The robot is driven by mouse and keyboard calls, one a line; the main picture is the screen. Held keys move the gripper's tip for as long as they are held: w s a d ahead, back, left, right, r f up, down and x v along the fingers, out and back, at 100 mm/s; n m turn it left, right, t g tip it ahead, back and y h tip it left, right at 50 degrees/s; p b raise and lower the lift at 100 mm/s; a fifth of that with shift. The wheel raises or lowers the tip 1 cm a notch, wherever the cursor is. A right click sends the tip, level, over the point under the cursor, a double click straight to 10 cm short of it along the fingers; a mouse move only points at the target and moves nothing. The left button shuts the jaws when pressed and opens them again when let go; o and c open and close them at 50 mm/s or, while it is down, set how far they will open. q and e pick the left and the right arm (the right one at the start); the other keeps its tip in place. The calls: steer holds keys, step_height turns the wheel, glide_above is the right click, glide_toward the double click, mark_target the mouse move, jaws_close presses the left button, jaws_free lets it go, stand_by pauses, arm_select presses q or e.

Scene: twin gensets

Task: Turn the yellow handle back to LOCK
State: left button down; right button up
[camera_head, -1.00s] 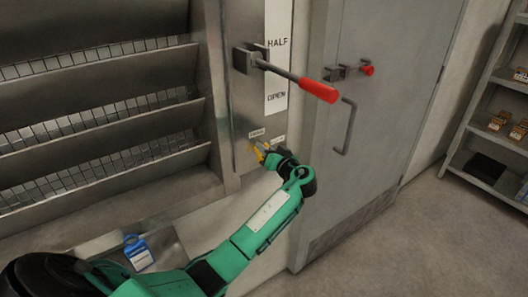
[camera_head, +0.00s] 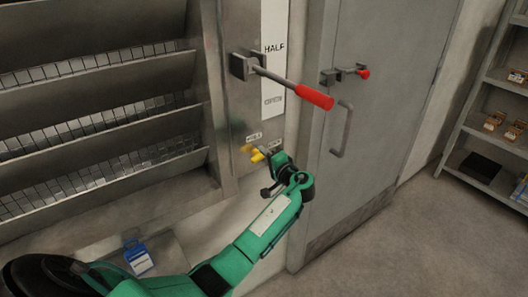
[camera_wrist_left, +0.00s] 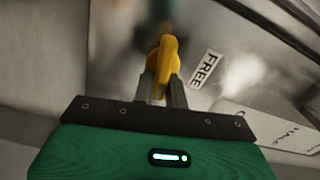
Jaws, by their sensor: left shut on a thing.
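The yellow handle (camera_head: 252,152) is on the metal panel below the red-gripped lever, under two small labels too blurred to read in the head view. In the left wrist view the yellow handle (camera_wrist_left: 165,58) stands between my fingers, with a FREE label (camera_wrist_left: 206,69) just right of it. My left gripper (camera_head: 264,158) reaches up to the panel from below and is shut on the handle; its fingers also show in the left wrist view (camera_wrist_left: 162,88). The LOCK marking is not readable. My right gripper is not in view.
A lever with a red grip (camera_head: 313,96) sticks out above my left gripper, beside a HALF/OPEN scale (camera_head: 273,60). A grey door (camera_head: 385,110) with a handle is to the right. Louvres (camera_head: 95,110) are at left, a blue padlock-like item (camera_head: 138,257) below them. Shelving (camera_head: 490,135) stands far right.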

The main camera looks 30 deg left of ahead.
arm_select(q)
steer(key=shift+m, duration=0.6)
steer(key=shift+f+m+p, duration=0.1)
steer(key=shift+m+p, duration=0.25)
steer(key=shift+m, duration=0.05)
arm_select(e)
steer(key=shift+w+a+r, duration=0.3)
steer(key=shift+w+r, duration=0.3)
arm_select(q)
steer(key=shift+d, duration=0.1)
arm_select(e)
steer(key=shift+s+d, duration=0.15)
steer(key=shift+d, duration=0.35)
arm_select(q)
steer(key=c, duration=1.4)
jaws_free()
steer(key=shift+f, duration=0.1)
steer(key=shift+c, duration=0.2)
